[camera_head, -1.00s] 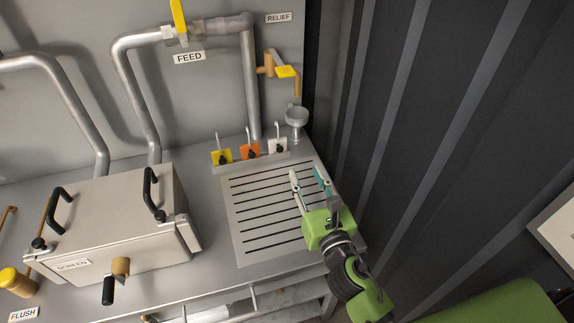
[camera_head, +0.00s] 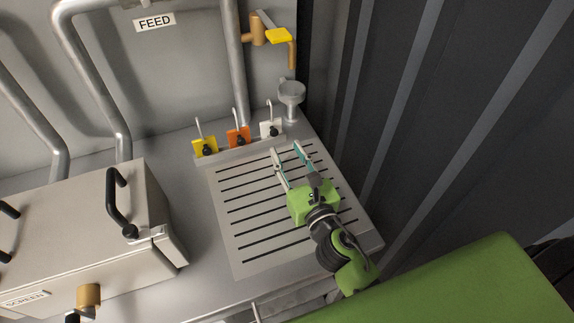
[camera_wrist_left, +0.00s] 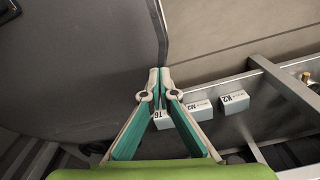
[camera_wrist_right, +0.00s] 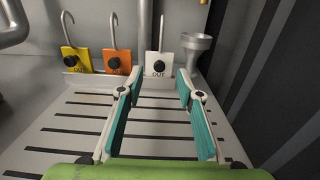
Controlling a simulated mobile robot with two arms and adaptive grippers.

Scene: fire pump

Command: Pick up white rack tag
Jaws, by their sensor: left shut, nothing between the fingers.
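The white rack tag (camera_head: 271,128) stands upright at the right end of the small rack at the back of the slotted panel. It has a metal hook on top and a black knob. In the right wrist view the white tag (camera_wrist_right: 159,64) shows between and beyond the open fingers, with "OUT" on it. My right gripper (camera_head: 287,150) is open and empty over the slotted panel, just in front of the white tag and apart from it. My left gripper (camera_wrist_left: 160,72) shows only in the left wrist view, with its fingertips shut together and empty.
Orange (camera_head: 238,137) and yellow (camera_head: 204,147) tags stand left of the white one. A metal funnel cup (camera_head: 291,96) stands close at its right, below a yellow-handled valve (camera_head: 278,36). A dark corrugated wall (camera_head: 400,110) bounds the right side. Labelled blocks (camera_wrist_left: 198,109) lie near my left gripper.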

